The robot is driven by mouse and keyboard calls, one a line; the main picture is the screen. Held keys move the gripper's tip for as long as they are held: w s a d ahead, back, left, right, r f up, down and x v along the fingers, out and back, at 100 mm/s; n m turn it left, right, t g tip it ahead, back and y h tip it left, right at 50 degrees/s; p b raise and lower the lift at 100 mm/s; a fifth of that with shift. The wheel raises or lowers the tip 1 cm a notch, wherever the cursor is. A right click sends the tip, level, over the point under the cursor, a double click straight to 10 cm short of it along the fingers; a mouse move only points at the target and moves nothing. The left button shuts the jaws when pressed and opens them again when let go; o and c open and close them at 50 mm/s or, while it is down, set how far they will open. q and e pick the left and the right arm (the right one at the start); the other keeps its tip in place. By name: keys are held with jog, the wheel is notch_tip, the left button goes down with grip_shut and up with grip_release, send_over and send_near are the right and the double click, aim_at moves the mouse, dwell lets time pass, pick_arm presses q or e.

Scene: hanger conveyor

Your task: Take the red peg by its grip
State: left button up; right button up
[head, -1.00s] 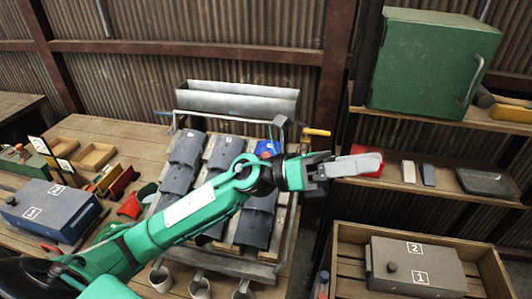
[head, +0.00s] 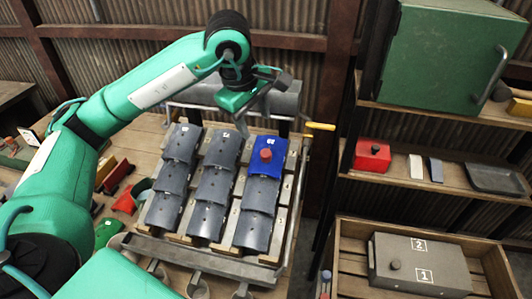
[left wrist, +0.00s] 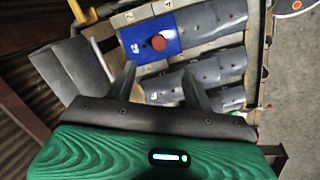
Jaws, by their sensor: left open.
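The red peg (head: 265,155) stands on a blue tile (head: 268,167) at the upper right of a sloping rack of grey tiles. In the left wrist view the round red top of the peg (left wrist: 158,42) shows beyond the fingertips, roughly between their lines. My left gripper (head: 262,103) is above and behind the blue tile in the head view, apart from the peg. Its two fingers (left wrist: 157,70) are spread with nothing between them. The peg's lower part is hidden under its top in the wrist view. My right gripper is not in view.
A grey metal trough (head: 285,97) and a yellow handle (head: 320,126) are close to the left gripper. Shelves at right hold a green cabinet (head: 435,60) and a red box (head: 372,155). A grey case (head: 420,265) sits in a wooden crate below.

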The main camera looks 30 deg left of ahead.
pick_arm(q)
jog(key=p, duration=0.2)
send_over(266, 152)
jog(key=s, duration=0.2)
notch_tip(266, 152, down, 7)
jog(key=shift+a+f, duration=0.1)
jog(key=shift+a, duration=0.05)
jog(key=shift+f, duration=0.2)
jog(key=p+x, duration=0.2)
jog(key=x, duration=0.2)
jog(key=shift+w+a+f, duration=0.1)
jog(key=shift+w, duration=0.05)
jog(key=shift+w+f, duration=0.1)
jog(key=shift+f, duration=0.2)
jog(key=c, duration=1)
jog(key=shift+r, duration=0.2)
